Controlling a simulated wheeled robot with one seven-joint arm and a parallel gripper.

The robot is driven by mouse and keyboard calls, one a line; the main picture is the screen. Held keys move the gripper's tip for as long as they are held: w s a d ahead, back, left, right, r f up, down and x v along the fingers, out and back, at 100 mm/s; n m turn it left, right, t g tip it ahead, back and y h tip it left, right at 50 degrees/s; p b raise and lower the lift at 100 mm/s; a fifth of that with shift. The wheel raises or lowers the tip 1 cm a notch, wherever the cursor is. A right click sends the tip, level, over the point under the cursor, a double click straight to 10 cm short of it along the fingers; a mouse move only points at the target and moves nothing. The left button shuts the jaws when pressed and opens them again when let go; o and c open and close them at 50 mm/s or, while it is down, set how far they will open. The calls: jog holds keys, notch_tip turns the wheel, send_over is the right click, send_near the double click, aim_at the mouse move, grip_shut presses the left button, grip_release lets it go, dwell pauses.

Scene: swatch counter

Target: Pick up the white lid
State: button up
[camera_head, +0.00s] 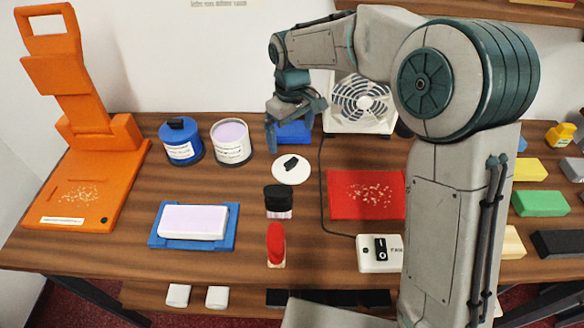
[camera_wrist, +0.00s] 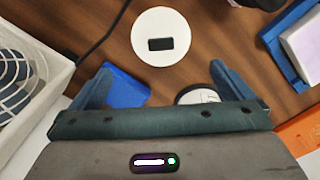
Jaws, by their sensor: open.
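The white lid (camera_head: 291,168) is a flat round disc with a black handle on top. It lies on the wooden counter in front of a blue block. In the wrist view the lid (camera_wrist: 143,52) is just beyond my fingertips, fully visible with its black handle. My gripper (camera_head: 297,122) is open and empty, above the counter and farther back than the lid. In the wrist view its two fingers (camera_wrist: 161,72) are spread apart, with the lid ahead of the gap and not touching them.
An open white tub (camera_head: 231,145) and a blue tub (camera_head: 181,145) stand left of the lid. A fan (camera_head: 362,103) stands behind right, and its cable runs right of the lid. A black-topped item (camera_head: 278,198) and a red tray (camera_head: 367,208) are nearer the front.

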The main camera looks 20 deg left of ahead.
aim_at(291, 161)
notch_tip(291, 161, down, 11)
jog(key=shift+a+p, duration=0.1)
jog(key=shift+p, duration=0.3)
jog(key=c, duration=0.6)
